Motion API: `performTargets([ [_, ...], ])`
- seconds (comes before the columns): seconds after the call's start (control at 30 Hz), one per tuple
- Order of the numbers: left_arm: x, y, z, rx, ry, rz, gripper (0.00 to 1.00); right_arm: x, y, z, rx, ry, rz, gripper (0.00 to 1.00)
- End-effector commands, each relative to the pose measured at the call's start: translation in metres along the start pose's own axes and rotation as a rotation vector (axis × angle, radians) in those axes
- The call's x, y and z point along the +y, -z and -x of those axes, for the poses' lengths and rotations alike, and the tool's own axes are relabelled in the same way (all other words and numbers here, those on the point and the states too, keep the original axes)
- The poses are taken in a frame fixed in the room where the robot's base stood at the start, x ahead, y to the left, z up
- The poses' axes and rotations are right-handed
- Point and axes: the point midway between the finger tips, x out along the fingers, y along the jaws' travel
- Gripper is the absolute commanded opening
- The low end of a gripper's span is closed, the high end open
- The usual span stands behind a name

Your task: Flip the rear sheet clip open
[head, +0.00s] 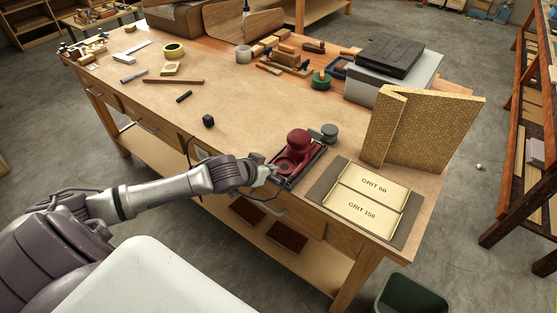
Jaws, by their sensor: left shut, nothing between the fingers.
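A red sander (298,142) with a dark base sits near the front edge of the wooden workbench (235,105). My left gripper (271,174) is shut and empty at the left end of the sander, close against its base. I cannot tell whether it touches the sander. The rear sheet clip is too small and partly covered by the gripper to make out, so its position is unclear. My right gripper is out of view.
Sheets marked GRIT 60 (388,184) and GRIT 150 (345,205) lie on a dark mat right of the sander. A dark grey knob-like piece (329,131) stands behind it. Patterned upright boards (435,130) stand at right.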

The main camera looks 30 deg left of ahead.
Motion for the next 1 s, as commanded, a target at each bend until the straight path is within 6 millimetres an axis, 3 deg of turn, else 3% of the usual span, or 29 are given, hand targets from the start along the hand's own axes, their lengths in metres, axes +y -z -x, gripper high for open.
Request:
performTargets([
  [0.33, 0.001, 0.005, -0.013, -0.001, -0.001, 0.002, 0.00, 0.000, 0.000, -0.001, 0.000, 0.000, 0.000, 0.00],
  [0.7, 0.000, 0.006, -0.014, -0.002, 0.000, 0.001, 0.00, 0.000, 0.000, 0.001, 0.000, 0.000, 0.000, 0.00],
  [0.87, -0.002, 0.017, -0.007, -0.002, 0.001, 0.001, 0.00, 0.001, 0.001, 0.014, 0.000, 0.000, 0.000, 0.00],
  [1.0, -0.005, 0.037, 0.004, -0.001, 0.000, 0.003, 0.00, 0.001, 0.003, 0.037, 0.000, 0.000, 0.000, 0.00],
])
